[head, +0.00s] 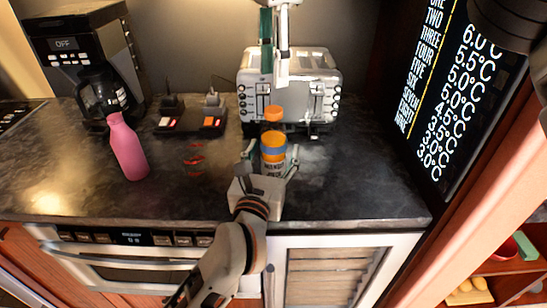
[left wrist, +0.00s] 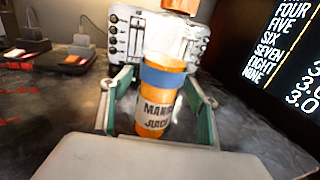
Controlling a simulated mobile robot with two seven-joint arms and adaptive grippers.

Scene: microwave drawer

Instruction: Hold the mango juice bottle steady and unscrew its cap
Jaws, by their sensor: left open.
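The mango juice bottle (head: 273,152) stands on the counter, with a blue band and a label that shows in the left wrist view (left wrist: 155,110). My left gripper (head: 272,160) is open, with one finger on either side of the bottle; I cannot tell whether they touch it. The orange cap (head: 273,113) is apart from the bottle, above its mouth; its lower part shows at the top of the left wrist view (left wrist: 182,6). My right gripper (head: 276,78) is above the cap, with a visible gap between them in the head view. Its jaw opening is unclear.
A silver toaster (head: 320,92) stands close behind the bottle. A pink bottle (head: 127,148), a coffee maker (head: 92,65) and a dark power strip (head: 185,122) are to the left. The counter (head: 360,185) is clear on the right.

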